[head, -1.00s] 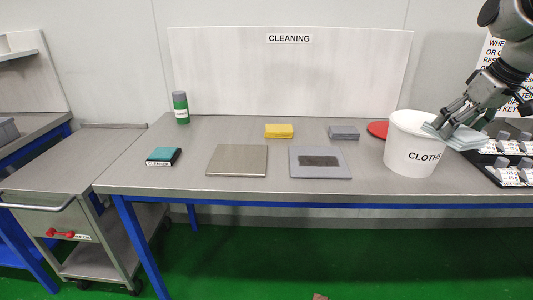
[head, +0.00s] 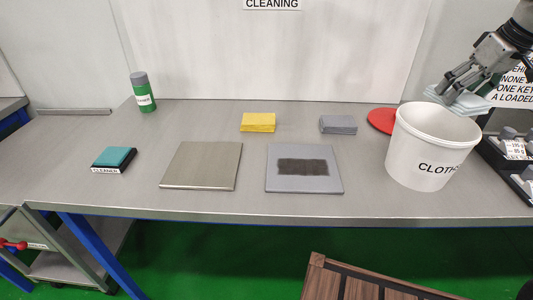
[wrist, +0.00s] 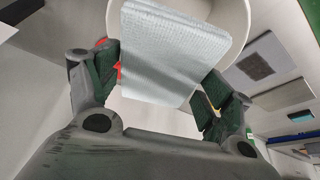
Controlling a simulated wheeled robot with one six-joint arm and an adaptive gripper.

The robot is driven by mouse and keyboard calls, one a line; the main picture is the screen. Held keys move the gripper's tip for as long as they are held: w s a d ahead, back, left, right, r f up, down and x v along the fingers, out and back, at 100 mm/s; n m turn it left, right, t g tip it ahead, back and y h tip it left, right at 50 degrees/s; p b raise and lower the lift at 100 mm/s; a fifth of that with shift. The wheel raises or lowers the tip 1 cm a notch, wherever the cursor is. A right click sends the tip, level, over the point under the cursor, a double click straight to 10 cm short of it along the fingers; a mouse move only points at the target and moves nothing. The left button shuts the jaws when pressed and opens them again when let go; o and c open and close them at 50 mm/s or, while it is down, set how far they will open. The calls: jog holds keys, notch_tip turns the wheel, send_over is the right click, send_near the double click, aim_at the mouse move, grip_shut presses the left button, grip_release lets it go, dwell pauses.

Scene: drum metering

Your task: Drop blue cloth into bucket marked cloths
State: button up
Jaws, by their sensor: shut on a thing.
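A folded pale blue cloth (head: 460,100) is held in my gripper (head: 465,86), above the back right part of the white bucket's rim. In the wrist view the cloth (wrist: 165,50) sits between the two fingers of my gripper (wrist: 155,85). The white bucket (head: 415,158) stands on the bench, and its front lettering reads as "CLOTHS", with the end cut off by the curve. In the wrist view the bucket's rim (wrist: 243,30) shows behind and around the cloth. The inside bottom of the bucket is hidden.
On the bench (head: 210,205) are a yellow folded cloth (head: 258,122), a grey folded cloth (head: 338,125), a red disc (head: 382,121), a tan plate (head: 202,165), a stained grey plate (head: 290,182), a teal pad (head: 114,157) and a green bottle (head: 143,92). A black tray (head: 510,165) adjoins the bucket.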

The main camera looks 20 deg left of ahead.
jog(key=shift+f, duration=2.6)
jog(key=o, duration=0.9)
jog(key=shift+o, duration=0.2)
jog(key=v, duration=1.2)
